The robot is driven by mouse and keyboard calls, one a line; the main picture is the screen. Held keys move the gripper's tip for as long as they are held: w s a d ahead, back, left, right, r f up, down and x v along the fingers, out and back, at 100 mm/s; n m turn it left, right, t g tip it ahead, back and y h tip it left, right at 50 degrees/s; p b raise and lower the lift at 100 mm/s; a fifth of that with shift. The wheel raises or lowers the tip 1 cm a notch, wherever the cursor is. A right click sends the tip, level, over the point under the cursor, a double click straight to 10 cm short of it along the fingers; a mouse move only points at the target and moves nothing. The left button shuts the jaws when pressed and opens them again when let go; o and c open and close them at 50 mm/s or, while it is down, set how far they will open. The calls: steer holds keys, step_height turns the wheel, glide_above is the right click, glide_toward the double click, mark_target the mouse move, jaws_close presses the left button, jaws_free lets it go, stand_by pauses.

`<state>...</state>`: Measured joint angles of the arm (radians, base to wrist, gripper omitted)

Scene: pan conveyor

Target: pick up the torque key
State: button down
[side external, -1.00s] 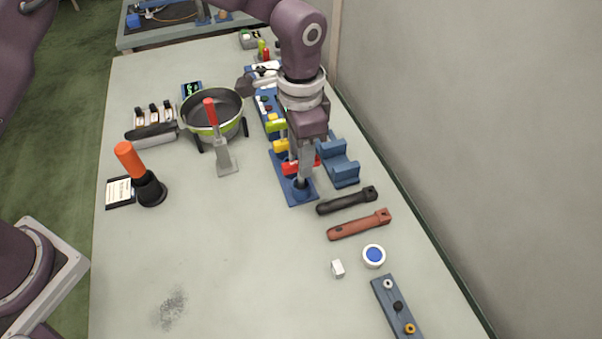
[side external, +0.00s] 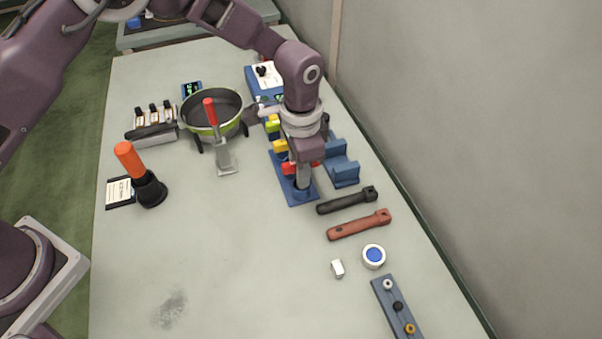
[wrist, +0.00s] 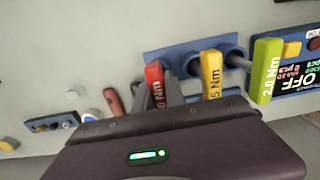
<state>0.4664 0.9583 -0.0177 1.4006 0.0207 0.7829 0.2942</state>
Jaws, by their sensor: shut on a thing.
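Several T-handled torque keys stand in a blue rack (side external: 279,163): a red key marked Nm (wrist: 154,84), a yellow key (wrist: 211,74) and a green key marked 2.0 Nm (wrist: 266,70). My gripper (side external: 303,178) points down over the near end of the rack and is shut on the red key, whose handle (side external: 288,168) shows on both sides of the fingers. The red key stands upright at the rack. My gripper's body hides most of the fingers and the key's lower part in the wrist view.
A blue cradle (side external: 342,162) stands close right of the rack. Black (side external: 347,200) and brown (side external: 358,225) handles lie nearer. A pan (side external: 212,115) and an orange-handled tool (side external: 131,160) stand left. The table's near middle is clear.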

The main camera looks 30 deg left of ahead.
step_height(320, 180, up, 10)
stand_by(0.5)
stand_by(0.3)
